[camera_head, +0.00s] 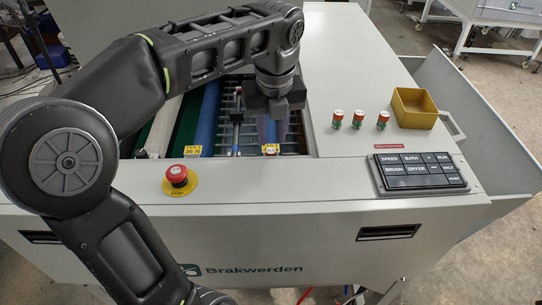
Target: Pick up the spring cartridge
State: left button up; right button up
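Three small upright cylinders with red-orange, white and green bands stand in a row on the machine's light grey top; they look like spring cartridges: the left one (338,118), the middle one (358,119) and the right one (382,120). My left gripper (277,106) points down over the machine's open bay, to the left of the row and apart from it. Its fingers are dark and seen from above, so whether they are open or hold something is hidden. My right gripper is not in view.
A yellow open bin (414,108) stands right of the cylinders. A black button panel (418,172) lies in front of it. A red emergency stop (177,176) stands at the front left. The bay holds rollers, rods and yellow tags, one reading 36 N (193,150).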

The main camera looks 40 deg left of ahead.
aim_at(271, 151)
pick_arm(q)
jog(key=f, duration=0.2)
jog(key=f+p, duration=0.1)
jog(key=f, duration=0.2)
jog(key=shift+w+a, duration=0.1)
jog(key=shift+a, duration=0.1)
dwell(0.3)
grip_shut()
